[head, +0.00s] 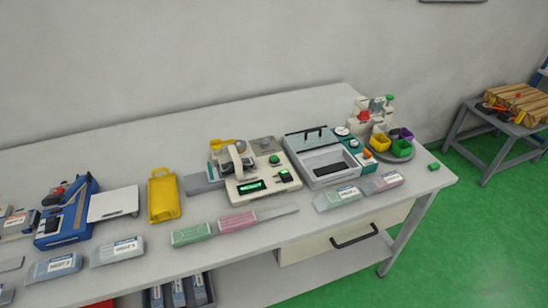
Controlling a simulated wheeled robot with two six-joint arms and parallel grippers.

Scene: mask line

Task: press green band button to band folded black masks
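A second small green light or button (286,176) sits lower right on a dark panel. A black flat piece (331,169) lies in the open tray of the grey machine beside it; I cannot tell whether it is folded masks. Neither of my grippers is in view.
The bench (125,172) is clear along the back. A blue device (68,215) and a yellow tray (164,196) stand left. Coloured cups (380,142) stand right, and a small green block (434,167) lies near the right end.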

